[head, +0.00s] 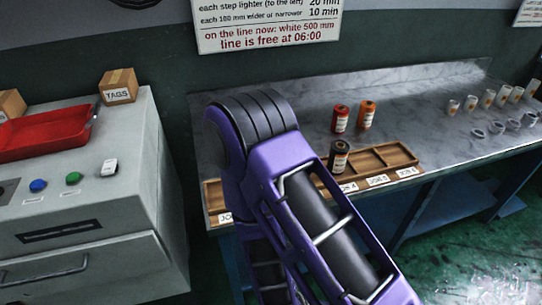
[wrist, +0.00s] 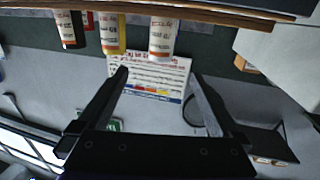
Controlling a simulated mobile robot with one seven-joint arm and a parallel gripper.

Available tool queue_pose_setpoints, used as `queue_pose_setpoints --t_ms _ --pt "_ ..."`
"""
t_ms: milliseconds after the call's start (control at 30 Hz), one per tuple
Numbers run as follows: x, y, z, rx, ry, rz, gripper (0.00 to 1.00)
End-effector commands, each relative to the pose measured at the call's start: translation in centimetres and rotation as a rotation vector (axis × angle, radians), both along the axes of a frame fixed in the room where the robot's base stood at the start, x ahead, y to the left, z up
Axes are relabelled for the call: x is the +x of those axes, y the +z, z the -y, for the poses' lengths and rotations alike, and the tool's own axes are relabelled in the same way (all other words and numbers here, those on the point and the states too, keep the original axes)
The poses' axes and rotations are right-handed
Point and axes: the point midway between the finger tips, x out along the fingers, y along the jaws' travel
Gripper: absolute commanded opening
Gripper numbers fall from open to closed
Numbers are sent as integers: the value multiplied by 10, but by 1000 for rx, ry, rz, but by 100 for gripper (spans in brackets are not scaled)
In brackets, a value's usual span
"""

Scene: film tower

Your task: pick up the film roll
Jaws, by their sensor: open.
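Small labelled rolls that look like film rolls stand at the bench in the head view: a red one (head: 341,119), an orange one (head: 366,114) and a dark one (head: 339,157) at the wooden tray (head: 400,154). In the wrist view, which looks upside down, a dark roll (wrist: 68,28), a yellow roll (wrist: 112,34) and a pale-labelled roll (wrist: 164,36) show at the top edge by a wooden edge. My gripper (wrist: 160,78) is open and empty, its fingers apart below these rolls in the picture. The head view does not show my gripper's fingers; my purple arm covers part of the tray.
Several small cups (head: 487,99) and rings (head: 497,127) stand at the bench's right. At left, a grey cabinet (head: 130,140) carries a red tray (head: 45,135), a TAGS box (head: 119,86) and buttons. A wall sign (head: 265,25) hangs behind. The grey bench top (head: 420,100) has clear room in the middle.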

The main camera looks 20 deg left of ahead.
Motion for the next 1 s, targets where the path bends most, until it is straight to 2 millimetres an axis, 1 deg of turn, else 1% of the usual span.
queue_pose_setpoints --t_ms 33,200,367,567,767,867,1000 --pt "3 -4 1 1 -6 -5 100" --pt "8 -6 -2 0 -5 -12 100" --pt "14 -5 -4 2 -4 -7 100" --pt "22 2 -6 9 -4 11 100" --pt "36 1 -11 7 -5 8 100" --pt "45 3 -14 9 -4 12 100" --pt "72 7 -25 7 -4 18 100"
